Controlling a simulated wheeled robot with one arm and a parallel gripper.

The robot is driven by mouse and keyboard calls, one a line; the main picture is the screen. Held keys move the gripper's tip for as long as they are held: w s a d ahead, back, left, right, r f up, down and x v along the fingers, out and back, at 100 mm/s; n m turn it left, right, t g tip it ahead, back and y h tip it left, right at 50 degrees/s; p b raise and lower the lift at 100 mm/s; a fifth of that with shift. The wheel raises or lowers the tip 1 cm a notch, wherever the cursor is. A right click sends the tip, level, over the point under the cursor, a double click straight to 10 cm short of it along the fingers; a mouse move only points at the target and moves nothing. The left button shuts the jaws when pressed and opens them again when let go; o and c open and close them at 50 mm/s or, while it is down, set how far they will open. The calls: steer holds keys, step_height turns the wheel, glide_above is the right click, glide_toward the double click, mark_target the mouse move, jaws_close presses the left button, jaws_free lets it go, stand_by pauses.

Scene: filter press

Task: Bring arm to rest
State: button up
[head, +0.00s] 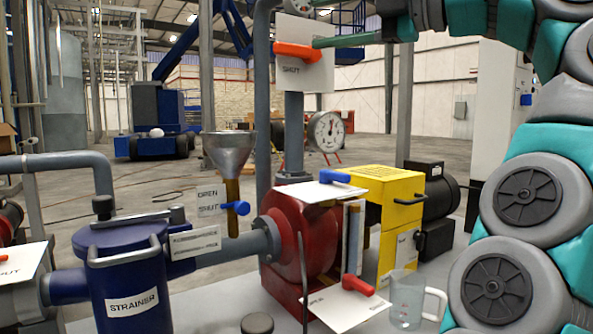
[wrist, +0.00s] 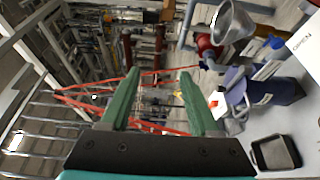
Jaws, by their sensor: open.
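My gripper (wrist: 160,73) is open in the wrist view, its two green fingers well apart with nothing held between them. In the head view my teal and grey arm arches up the right side and across the top. A green finger (head: 347,40) of my gripper points left there, overlapping the edge of a white SHUT plate (head: 312,74) with an orange lever (head: 298,52). I cannot tell the depth gap between them; the wrist view shows no lever between the fingers.
Below stand a blue strainer (head: 130,280), a metal funnel (head: 230,150), a red press body (head: 300,230), a yellow housing (head: 395,195) and a clear jug (head: 407,300). A gauge (head: 327,131) stands behind. The wrist view shows a dark tray (wrist: 275,153) at lower right.

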steer(key=a+f+m+g+h, duration=0.25)
steer(key=f+m, duration=0.25)
steer(key=f, duration=0.3)
steer(key=a+f+m+g+h, duration=0.2)
steer(key=a+f+m, duration=0.25)
steer(key=f, duration=0.45)
steer(key=s+d+f+m+g+h, duration=0.1)
steer(key=s+f+m+h, duration=0.15)
steer(key=f, duration=0.65)
steer(key=s+f+m+g+h, duration=0.15)
steer(key=f+m, duration=0.25)
steer(key=f, duration=0.4)
steer(key=s+d+f+m+g+h, duration=0.1)
steer(key=s+d+f+m, duration=0.3)
steer(key=s+f, duration=0.4)
steer(key=s+d+f+m+g+h, duration=0.2)
steer(key=s+d+f+m, duration=0.3)
steer(key=s+f, duration=0.3)
steer(key=s+d+f+m+g+h, duration=0.1)
steer(key=s+d+f+m+h, duration=0.2)
steer(key=s+d+f, duration=0.4)
step_height(320, 180, down, 8)
steer(key=shift+s+m+g, duration=0.4)
steer(key=shift+s+m, duration=0.1)
steer(key=shift+m, duration=0.2)
